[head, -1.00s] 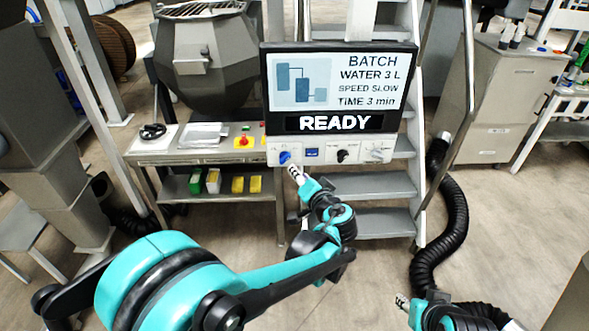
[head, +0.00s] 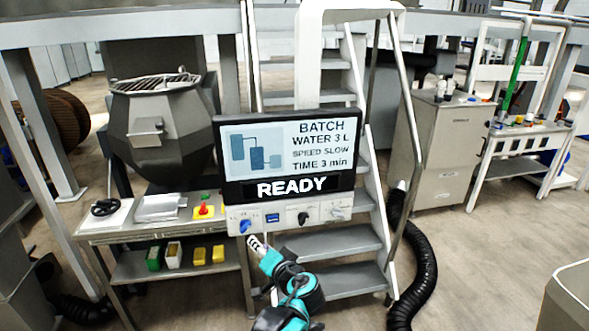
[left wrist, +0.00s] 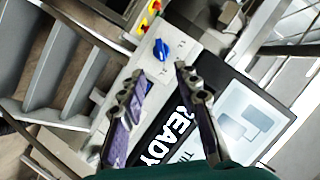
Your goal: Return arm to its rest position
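My left gripper (head: 257,243) is in front of the lower left part of the control panel (head: 232,165), just below a blue knob (head: 245,226). In the left wrist view, the two fingers of my left gripper (left wrist: 160,74) stand apart with nothing between their tips. The blue knob (left wrist: 161,50) shows beyond the fingertips, apart from them. The panel screen reads BATCH, WATER 3 L, SPEED SLOW, TIME 3 min and READY. My right gripper is in neither view.
A ladder with grey steps (head: 327,243) stands behind the panel. A steel side table (head: 115,232) with a red button (head: 203,210) is at left. A black hose (head: 421,265) runs along the floor at right. A grey bin (head: 572,300) is at lower right.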

